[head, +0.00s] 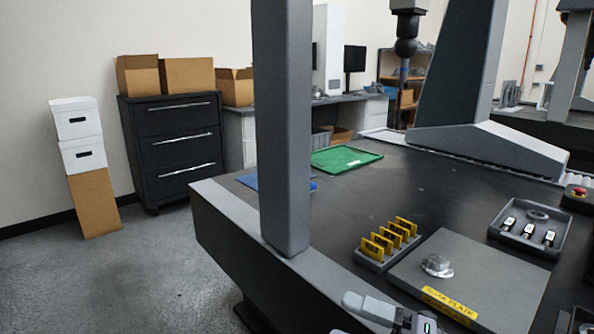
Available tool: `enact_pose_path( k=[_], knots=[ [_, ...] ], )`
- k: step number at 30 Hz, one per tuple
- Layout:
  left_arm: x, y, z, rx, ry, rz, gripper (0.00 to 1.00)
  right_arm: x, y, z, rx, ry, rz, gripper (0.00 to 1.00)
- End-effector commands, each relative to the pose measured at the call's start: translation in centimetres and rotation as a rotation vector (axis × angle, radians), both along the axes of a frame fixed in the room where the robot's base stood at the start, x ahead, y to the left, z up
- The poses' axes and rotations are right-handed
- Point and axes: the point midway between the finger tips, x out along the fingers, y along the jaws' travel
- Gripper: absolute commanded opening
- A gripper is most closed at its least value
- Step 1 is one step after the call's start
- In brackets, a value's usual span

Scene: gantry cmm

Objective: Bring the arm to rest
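A light grey, jointed piece with a small green light (428,327) shows at the bottom edge in the head view. It looks like part of my own arm or gripper, most likely the left, just in front of the grey surface plate (490,270). The frame cuts it off, so the fingers' opening cannot be told. I see nothing held in it. My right gripper does not show. A shiny metal part (437,266) sits on the surface plate, behind and apart from my arm piece.
A yellow-slotted rack (375,262) stands left of the plate, close behind my arm piece. A grey tray (505,236) with small parts lies behind the plate. A tall grey column (285,130) rises at the table's near left. A green tray (345,159) lies farther back; the dark table's middle is clear.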

Motion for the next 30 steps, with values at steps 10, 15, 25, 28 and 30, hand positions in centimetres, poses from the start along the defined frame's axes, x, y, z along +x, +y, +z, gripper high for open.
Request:
enact_pose_path(
  k=[10, 15, 25, 28, 30],
  knots=[
    [-0.3, -0.2, -0.1, -0.008, 0.007, 0.006, 1.0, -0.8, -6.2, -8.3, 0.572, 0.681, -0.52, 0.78],
    [-0.3, -0.2, -0.1, -0.007, 0.008, 0.005, 1.0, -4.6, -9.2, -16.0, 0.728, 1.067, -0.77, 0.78],
    [-0.3, -0.1, 1.6, -0.003, 0.01, 0.003, 1.0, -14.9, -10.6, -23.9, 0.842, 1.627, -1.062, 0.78],
    [-0.2, 0.0, 3.7, 0.004, -0.001, 0.001, 1.0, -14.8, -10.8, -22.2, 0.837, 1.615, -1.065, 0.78],
    [-0.1, 0.2, 5.2, 0.008, -0.01, 0.0, 1.0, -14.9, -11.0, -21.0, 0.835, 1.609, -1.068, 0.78]
  ],
)
